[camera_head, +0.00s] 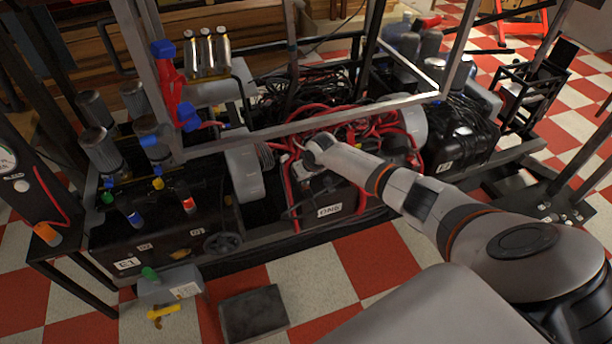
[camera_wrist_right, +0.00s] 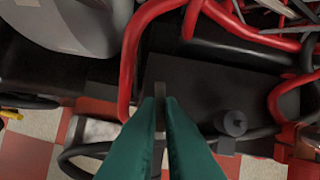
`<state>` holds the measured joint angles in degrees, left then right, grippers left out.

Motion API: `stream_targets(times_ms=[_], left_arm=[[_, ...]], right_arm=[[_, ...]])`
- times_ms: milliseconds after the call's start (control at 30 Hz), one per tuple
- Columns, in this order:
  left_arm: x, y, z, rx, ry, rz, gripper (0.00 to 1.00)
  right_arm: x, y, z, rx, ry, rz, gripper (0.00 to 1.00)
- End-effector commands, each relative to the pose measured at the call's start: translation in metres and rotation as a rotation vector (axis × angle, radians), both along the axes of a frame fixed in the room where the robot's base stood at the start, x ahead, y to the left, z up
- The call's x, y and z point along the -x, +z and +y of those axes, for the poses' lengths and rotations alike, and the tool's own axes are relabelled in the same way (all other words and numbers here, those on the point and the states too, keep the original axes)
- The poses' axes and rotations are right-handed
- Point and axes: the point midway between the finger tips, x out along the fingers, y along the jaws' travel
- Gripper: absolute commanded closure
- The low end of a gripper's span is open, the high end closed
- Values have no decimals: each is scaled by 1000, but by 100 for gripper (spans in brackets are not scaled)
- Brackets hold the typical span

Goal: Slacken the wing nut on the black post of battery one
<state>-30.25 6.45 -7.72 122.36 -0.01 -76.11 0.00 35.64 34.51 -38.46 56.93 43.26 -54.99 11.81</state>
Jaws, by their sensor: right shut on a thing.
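Battery one is a dark box with a white label (camera_head: 329,211) on its front, low in the middle of the rig. In the right wrist view its flat dark top (camera_wrist_right: 205,85) lies under my fingers. My right gripper (camera_wrist_right: 160,101) has two green fingers shut on a narrow dark grey piece, which looks like the wing nut (camera_wrist_right: 160,112). The fingers hide most of it and the post below. A round grey cap (camera_wrist_right: 232,122) stands on the battery to the right, apart from the fingers. In the head view my right wrist covers this spot. My left gripper is not in view.
Thick red cables (camera_wrist_right: 133,55) loop beside the fingers, and more red hoses (camera_head: 345,122) crowd behind. A metal frame bar (camera_head: 310,122) crosses above the rig. A grey rounded housing (camera_head: 243,172) stands left of the battery. Checkered floor (camera_head: 370,268) lies open in front.

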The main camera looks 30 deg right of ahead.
Motion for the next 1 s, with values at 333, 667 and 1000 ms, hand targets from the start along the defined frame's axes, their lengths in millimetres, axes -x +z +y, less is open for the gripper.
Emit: stream_targets(times_ms=[333, 667, 1000], left_arm=[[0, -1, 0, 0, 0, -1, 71], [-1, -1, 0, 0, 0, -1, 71], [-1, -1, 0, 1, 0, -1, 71]], right_arm=[[1, -2, 0, 0, 73, 4, 100], [1, -2, 0, -1, 76, 5, 100], [1, -1, 0, 0, 76, 2, 71]])
